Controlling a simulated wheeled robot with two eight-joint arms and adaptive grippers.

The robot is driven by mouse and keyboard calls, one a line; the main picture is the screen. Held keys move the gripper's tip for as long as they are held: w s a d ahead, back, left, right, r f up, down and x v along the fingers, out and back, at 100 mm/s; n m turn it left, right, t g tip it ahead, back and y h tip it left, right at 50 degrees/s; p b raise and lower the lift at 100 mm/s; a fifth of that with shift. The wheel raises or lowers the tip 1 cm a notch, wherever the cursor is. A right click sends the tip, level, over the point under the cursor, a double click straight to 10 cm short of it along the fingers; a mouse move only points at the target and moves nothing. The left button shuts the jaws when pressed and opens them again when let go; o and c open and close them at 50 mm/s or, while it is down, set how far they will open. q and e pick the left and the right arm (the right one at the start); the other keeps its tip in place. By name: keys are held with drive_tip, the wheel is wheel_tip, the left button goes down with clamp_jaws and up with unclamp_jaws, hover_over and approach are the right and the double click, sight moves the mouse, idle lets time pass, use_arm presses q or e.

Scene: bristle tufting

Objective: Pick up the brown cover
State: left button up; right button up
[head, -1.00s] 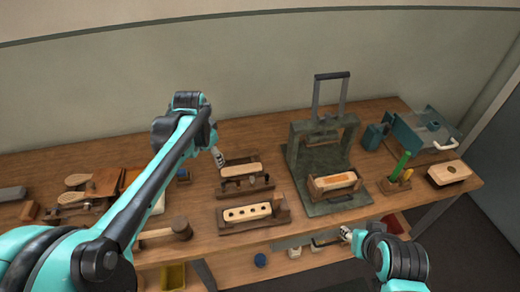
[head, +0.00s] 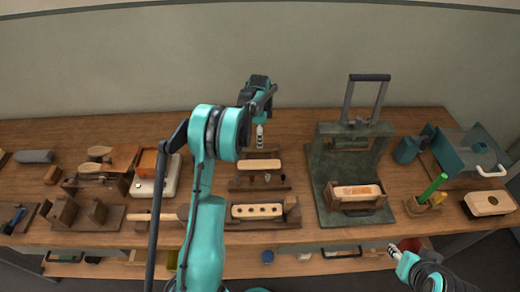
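A brown flat piece (head: 125,158) lies on the left part of the bench, beside a white box with an orange-brown top (head: 146,163). I cannot tell for sure which of these is the brown cover. My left gripper (head: 260,138) is at the back middle of the bench, behind the wooden jig, well to the right of both; its fingers are too small to read, and nothing shows in it. My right gripper (head: 393,250) is low at the right, by the bench's front edge, away from both; its fingers are also unclear.
A wooden jig (head: 259,184) and a drilled block (head: 257,211) stand mid-bench. A dark press (head: 328,165) is right of them. Brushes (head: 98,153) and a mallet (head: 183,213) are at the left.

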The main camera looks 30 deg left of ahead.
use_arm(q)
drive_tip(key=f+b, duration=0.1)
drive_tip(key=f, duration=0.3)
drive_tip(key=shift+s+a+b, duration=0.15)
drive_tip(key=shift+s+b, duration=0.05)
drive_tip(key=shift+b, duration=0.2)
drive_tip(key=shift+f, duration=0.4)
drive_tip(key=shift+r, duration=0.1)
drive_tip(key=shift+c, duration=1.3)
drive_tip(key=c, duration=1)
